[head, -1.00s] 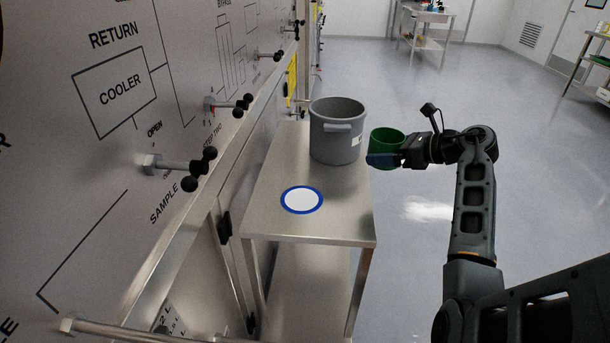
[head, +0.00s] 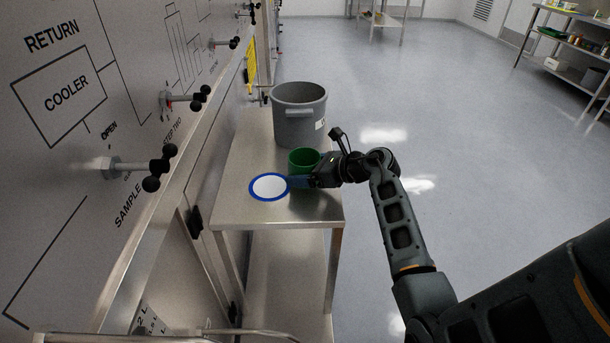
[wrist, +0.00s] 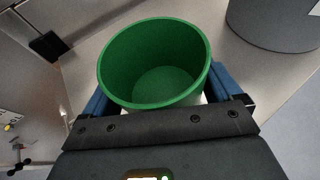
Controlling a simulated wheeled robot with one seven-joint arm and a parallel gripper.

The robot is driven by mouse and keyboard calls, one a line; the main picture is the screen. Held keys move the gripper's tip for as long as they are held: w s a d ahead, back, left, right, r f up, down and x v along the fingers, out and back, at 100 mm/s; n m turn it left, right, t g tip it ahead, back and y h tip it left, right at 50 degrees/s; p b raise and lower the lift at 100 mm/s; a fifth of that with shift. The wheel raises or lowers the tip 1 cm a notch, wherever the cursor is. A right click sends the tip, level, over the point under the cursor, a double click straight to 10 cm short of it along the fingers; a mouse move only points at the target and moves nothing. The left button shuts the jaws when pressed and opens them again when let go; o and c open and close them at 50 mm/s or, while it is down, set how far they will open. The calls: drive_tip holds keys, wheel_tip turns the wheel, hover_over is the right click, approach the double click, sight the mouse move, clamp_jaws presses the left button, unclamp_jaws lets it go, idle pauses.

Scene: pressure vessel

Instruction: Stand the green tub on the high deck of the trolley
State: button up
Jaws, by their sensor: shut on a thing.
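The green tub (head: 303,159) is held upright in my gripper (head: 300,181), over the right side of the trolley's high deck (head: 240,213). In the wrist view the tub (wrist: 150,60) is open and empty, with a blue finger (wrist: 97,104) on each side of it. My gripper is shut on the tub. A white disc with a blue rim (head: 269,187) lies on the deck just left of the tub. I cannot tell whether the tub's base touches the deck.
A large grey bin (head: 299,117) stands on the deck behind the tub. The panel (head: 60,150) on the left has knobbed valve handles (head: 150,168) sticking out towards the trolley. Open floor (head: 470,180) lies to the right.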

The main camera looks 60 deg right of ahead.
drive_tip(key=shift+f, duration=0.9)
drive_tip(key=shift+f, duration=0.2)
drive_tip(key=o, duration=1.4)
